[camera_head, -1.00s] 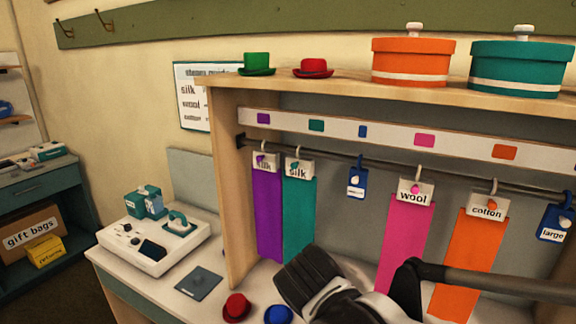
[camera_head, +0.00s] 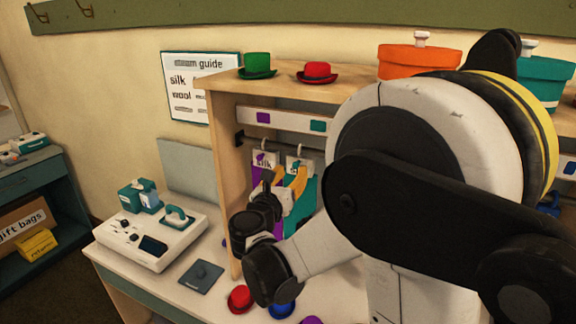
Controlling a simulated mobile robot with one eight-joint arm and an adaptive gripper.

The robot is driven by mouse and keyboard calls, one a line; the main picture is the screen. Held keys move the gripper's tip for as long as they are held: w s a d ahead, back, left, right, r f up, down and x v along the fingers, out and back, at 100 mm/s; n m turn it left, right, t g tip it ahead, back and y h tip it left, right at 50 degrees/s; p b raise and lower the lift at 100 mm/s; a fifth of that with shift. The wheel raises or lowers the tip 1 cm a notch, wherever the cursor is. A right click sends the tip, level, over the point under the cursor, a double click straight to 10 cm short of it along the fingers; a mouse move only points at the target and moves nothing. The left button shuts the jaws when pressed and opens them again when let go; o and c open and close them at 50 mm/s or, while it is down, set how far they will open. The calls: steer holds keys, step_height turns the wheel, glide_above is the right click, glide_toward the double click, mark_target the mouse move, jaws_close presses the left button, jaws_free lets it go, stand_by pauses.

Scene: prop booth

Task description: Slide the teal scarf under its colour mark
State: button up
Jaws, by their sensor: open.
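The teal scarf (camera_head: 309,207) hangs by a hook and white tag from the rail, just right of the purple scarf (camera_head: 257,178), whose tag reads "silk". The teal colour mark (camera_head: 318,126) is on the white strip above, a little right of the teal scarf's hook. The purple mark (camera_head: 263,118) is left of it. My arm hides the other scarves and marks.
The wooden side panel (camera_head: 222,170) stands left of the scarves. Green (camera_head: 257,64) and red (camera_head: 317,71) hats and an orange box (camera_head: 416,62) are on top. A red hat (camera_head: 240,298) and a blue hat (camera_head: 282,309) are on the counter below my arm.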

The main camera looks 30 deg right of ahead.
mark_target(295, 166)
steer(key=x, duration=0.4)
steer(key=shift+w+d, duration=0.1)
jaws_close()
steer(key=s+d, duration=0.1)
steer(key=s, duration=0.1)
steer(key=s+d, duration=0.1)
steer(key=d, duration=0.1)
steer(key=shift+s, duration=0.4)
jaws_free()
steer(key=shift+a, duration=0.15)
